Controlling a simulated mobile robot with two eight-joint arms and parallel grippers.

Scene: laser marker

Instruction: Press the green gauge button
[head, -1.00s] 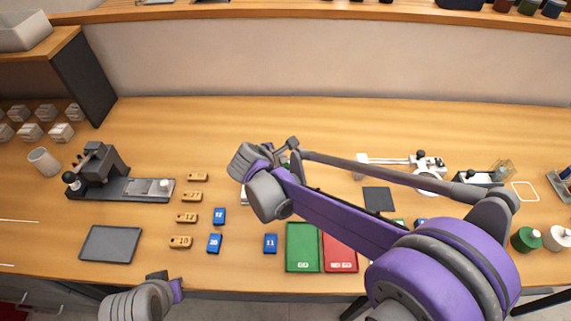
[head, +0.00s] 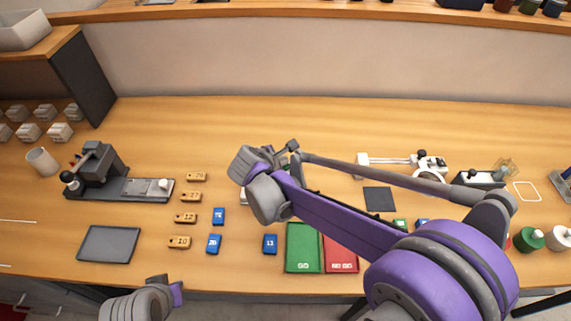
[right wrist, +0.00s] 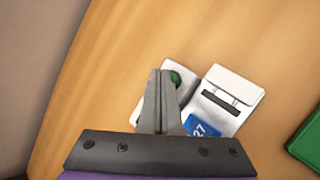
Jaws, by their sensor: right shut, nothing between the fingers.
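The green gauge button (right wrist: 175,78) shows in the right wrist view as a dark green dome on a white gauge block (right wrist: 188,72). My right gripper (right wrist: 161,74) is shut and empty. Its fingertips appear just left of the button and partly cover the block; I cannot tell whether they touch. In the head view my right gripper (head: 290,148) is over the middle of the bench, and my arm hides most of the gauge. My left gripper (head: 158,282) is at the front edge at lower left, and its fingers are not clear.
A white device with a dark slot (right wrist: 225,92) and a blue tag marked 27 (right wrist: 203,127) stand beside the gauge block. A green tray (head: 303,268) and a red tray (head: 341,262) lie in front. Blue and tan tags and a dark press (head: 98,168) are at left.

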